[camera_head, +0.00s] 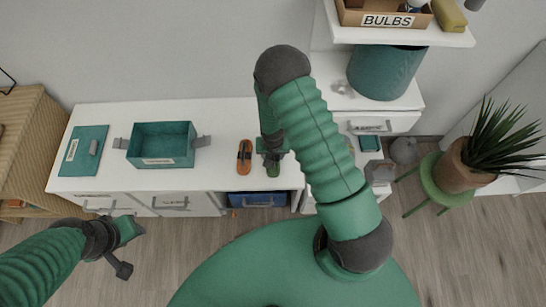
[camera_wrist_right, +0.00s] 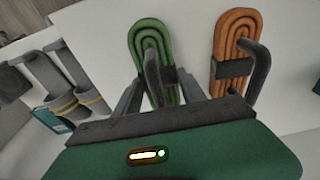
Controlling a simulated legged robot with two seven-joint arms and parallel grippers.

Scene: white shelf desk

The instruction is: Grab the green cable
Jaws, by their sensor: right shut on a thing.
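The green cable (camera_wrist_right: 150,38) is a coiled oval bundle with a dark band and a grey curved handle, lying on the white desk. My right gripper (camera_wrist_right: 160,88) is shut on the green cable; its grey fingers stand on both sides of the cable's near part. In the head view my right gripper (camera_head: 272,155) is over the desk's right part, and the green cable (camera_head: 273,171) shows just below it, partly hidden. My left gripper (camera_head: 128,248) is off the desk's front edge, apart from everything; its jaw opening is unclear.
An orange cable (camera_wrist_right: 237,35) lies close beside the green one, also in the head view (camera_head: 244,158). A teal bin (camera_head: 161,144) stands left on the desk. A shelf (camera_head: 400,35) with a bulbs box (camera_head: 384,16) overhangs at right. Free desk (camera_head: 222,150) lies between bin and cables.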

